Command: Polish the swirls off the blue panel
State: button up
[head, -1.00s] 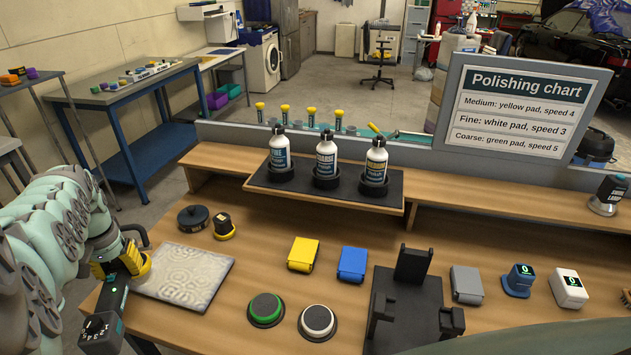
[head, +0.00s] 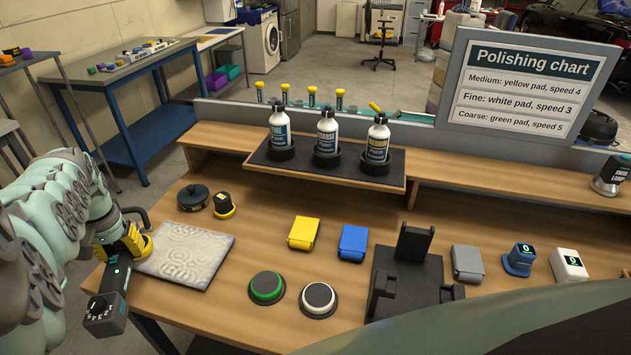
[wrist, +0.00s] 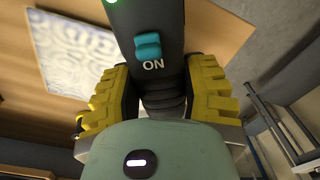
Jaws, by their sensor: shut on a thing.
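My gripper (head: 128,240) has yellow ridged fingers, shut around the dark body of a polisher (head: 113,278) at the left edge of the bench. The polisher has a black loop handle and a speed dial at its lower end; the dial setting is unreadable. In the wrist view, the polisher (wrist: 148,25) shows a teal switch beside the word ON and a green light. A pale panel (head: 188,255) covered in swirls lies flat, just right of my gripper; it looks whitish grey, not blue.
A green pad (head: 267,287) and a white pad (head: 318,297) sit right of the panel. Three labelled bottles (head: 327,137) stand on a raised shelf. Yellow (head: 304,232) and blue (head: 352,241) cases and a black stand (head: 412,270) occupy the bench. A polishing chart (head: 531,88) stands behind.

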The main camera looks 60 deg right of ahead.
jog(key=shift+w+f+b, duration=0.1)
jog(key=shift+f+b, duration=0.55)
jog(key=shift+b, duration=0.05)
dwell(1.5)
jog(key=shift+s+r+p, duration=0.1)
jog(key=shift+s+p, duration=0.15)
jog(key=shift+p, duration=0.2)
jog(key=shift+s+d+p, duration=0.4)
jog(key=shift+s+p, duration=0.4)
jog(key=shift+p, duration=0.3)
jog(key=shift+s, duration=0.1)
jog(key=shift+s+d+p, duration=0.1)
jog(key=shift+s+p, duration=0.2)
jog(key=shift+p, duration=0.25)
jog(key=shift+s+d+p, duration=0.3)
jog(key=shift+s+p, duration=0.4)
jog(key=shift+p, duration=0.1)
jog(key=shift+s, duration=0.2)
jog(key=shift+s+d+f+p, duration=0.1)
jog(key=shift+s+d+p, duration=0.15)
jog(key=shift+s+p, duration=0.4)
jog(key=shift+s+d+f+p, duration=0.1)
jog(key=shift+s+d+p, duration=0.1)
jog(key=shift+s+p, duration=0.45)
